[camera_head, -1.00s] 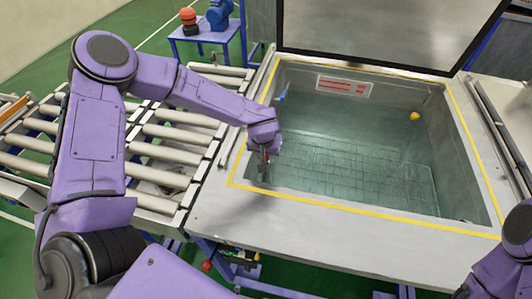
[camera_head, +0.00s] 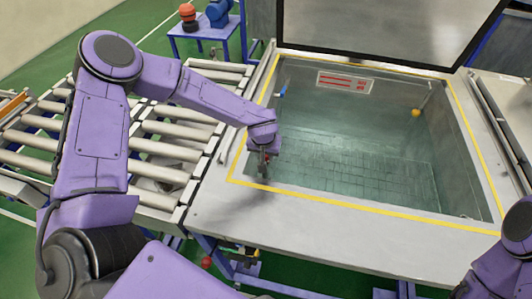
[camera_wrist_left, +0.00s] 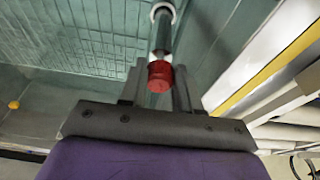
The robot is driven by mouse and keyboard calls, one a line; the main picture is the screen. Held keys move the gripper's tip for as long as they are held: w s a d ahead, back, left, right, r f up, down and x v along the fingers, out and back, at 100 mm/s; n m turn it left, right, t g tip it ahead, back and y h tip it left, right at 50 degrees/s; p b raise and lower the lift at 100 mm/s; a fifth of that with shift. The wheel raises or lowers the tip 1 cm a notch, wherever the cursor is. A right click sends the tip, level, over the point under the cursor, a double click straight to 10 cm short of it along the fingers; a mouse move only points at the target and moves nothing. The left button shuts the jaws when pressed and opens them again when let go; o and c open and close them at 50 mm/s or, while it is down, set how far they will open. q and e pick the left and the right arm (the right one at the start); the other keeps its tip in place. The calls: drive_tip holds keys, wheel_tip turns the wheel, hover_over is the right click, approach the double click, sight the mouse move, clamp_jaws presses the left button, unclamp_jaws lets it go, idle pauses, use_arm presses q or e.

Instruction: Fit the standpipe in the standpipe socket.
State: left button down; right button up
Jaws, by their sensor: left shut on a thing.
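The standpipe (camera_wrist_left: 160,76) is a dark tube with a red top. In the left wrist view it stands between the fingers of my left gripper (camera_wrist_left: 158,90), which is shut on it. The tube runs away from the red top toward a white ring (camera_wrist_left: 162,10) at the top edge; I cannot tell whether this ring is the standpipe socket or whether the tube is inside it. In the head view my left gripper (camera_head: 264,166) points down inside the tank's near left corner and hides most of the standpipe. My right gripper is out of view.
The water tank (camera_head: 350,204) has a yellow-lined rim and an open lid (camera_head: 390,25) behind. A yellow ball (camera_head: 416,113) hangs at the tank's right side. A roller conveyor (camera_head: 160,150) lies to the left. The middle of the tank is clear.

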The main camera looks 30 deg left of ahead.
use_arm(q)
drive_tip(key=shift+f, duration=0.2)
drive_tip(key=c, duration=0.7)
unclamp_jaws()
drive_tip(key=p+v, duration=0.1)
drive_tip(key=v, duration=0.1)
drive_tip(key=shift+r+p, duration=0.3)
drive_tip(key=shift+p, duration=0.05)
drive_tip(key=shift+v, duration=2.25)
